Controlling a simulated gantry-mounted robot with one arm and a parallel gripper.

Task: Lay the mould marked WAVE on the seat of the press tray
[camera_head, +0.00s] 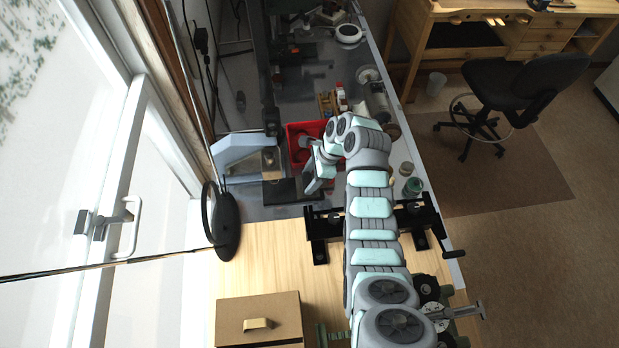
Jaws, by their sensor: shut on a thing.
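My gripper (309,190) hangs at the end of my arm, just right of a dark flat plate (279,192) that looks like the press tray. A blue-grey press frame (238,148) stands at the left, with a small brownish block (269,160) at its open end. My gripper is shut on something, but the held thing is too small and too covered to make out. No WAVE marking can be read in this view. The seat of the tray cannot be told apart.
A red bin (296,130) stands just behind my gripper. A black rail fixture (318,235) lies under my arm. A cardboard-coloured box (258,318) and a black round lamp foot (227,225) are nearer. The pale wooden top (275,262) between them is mostly clear.

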